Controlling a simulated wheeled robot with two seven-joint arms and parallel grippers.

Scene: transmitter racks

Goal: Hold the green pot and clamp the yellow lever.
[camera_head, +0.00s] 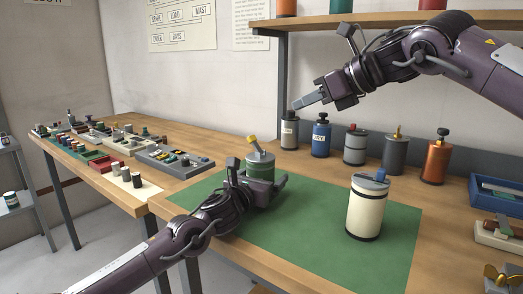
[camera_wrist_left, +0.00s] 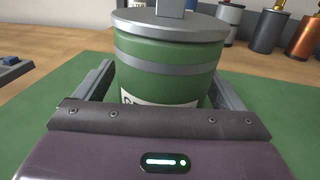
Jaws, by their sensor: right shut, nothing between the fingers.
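The green pot (camera_head: 260,166) stands on the green mat, with a grey band and grey lid. Its yellow lever (camera_head: 253,141) sticks up from the lid, tilted to the left. My left gripper (camera_head: 268,184) has its fingers on both sides of the pot, seemingly touching it. In the left wrist view the pot (camera_wrist_left: 165,68) fills the space between the fingers; the lever's yellow part is out of that frame. My right gripper (camera_head: 300,102) is shut and empty, raised in the air to the right of the lever and above it.
A cream pot with a blue lever (camera_head: 367,205) stands on the green mat (camera_head: 325,240) at the right. Several canisters (camera_head: 355,147) line the bench's back. A shelf (camera_head: 300,22) runs above. Small parts trays (camera_head: 172,160) lie at the left. A blue bin (camera_head: 495,195) is at the right.

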